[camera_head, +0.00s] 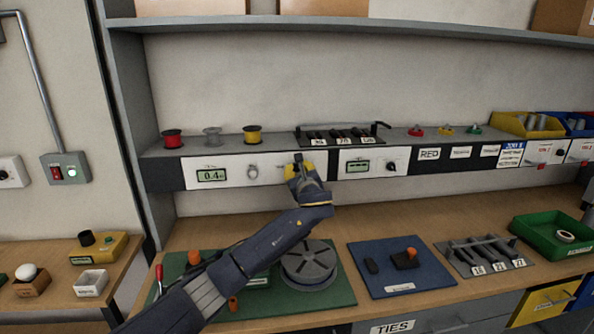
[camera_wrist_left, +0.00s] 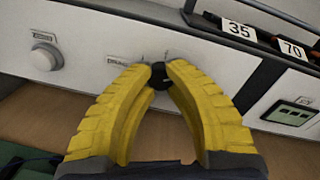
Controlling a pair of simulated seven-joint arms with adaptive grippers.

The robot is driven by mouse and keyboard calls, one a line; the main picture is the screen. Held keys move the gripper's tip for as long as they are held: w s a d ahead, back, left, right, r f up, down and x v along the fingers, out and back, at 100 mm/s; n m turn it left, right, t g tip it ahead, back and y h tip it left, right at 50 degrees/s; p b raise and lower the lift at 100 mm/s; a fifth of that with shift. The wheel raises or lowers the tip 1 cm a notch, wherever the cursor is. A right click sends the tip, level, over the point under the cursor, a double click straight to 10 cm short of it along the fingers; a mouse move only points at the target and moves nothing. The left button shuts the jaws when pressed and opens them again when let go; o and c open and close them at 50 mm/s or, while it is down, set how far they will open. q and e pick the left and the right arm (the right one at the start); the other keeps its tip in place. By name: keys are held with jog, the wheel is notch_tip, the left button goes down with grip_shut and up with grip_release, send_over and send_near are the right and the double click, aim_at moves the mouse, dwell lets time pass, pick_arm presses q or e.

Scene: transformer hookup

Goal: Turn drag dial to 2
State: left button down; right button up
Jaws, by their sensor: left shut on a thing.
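The drag dial (camera_wrist_left: 159,76) is a small black knob on the white front panel, under a label that reads "DRAG" in part (camera_wrist_left: 119,60). My left gripper (camera_wrist_left: 158,70) has its yellow fingers closed around this knob in the left wrist view. In the head view the left gripper (camera_head: 297,168) reaches up to the panel and covers the dial. The dial's setting cannot be read, as the fingers hide most of its scale. My right gripper is not in view.
A round silver knob (camera_wrist_left: 45,57) and a display reading about 0.4 (camera_head: 212,175) sit left of the dial. Another display (camera_head: 358,167) is to the right. Below, a grey reel (camera_head: 309,262) stands on a green mat. Spools (camera_head: 252,134) line the shelf above.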

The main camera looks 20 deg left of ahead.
pick_arm(q)
jog(key=shift+d+f+n, duration=0.1)
jog(key=shift+n, duration=0.2)
jog(key=n, duration=1)
jog(key=shift+h, duration=0.3)
jog(key=shift+n, duration=0.4)
jog(key=c, duration=1.1)
grip_release()
jog(key=shift+s, duration=0.1)
jog(key=v, duration=1.2)
jog(key=shift+r, duration=0.3)
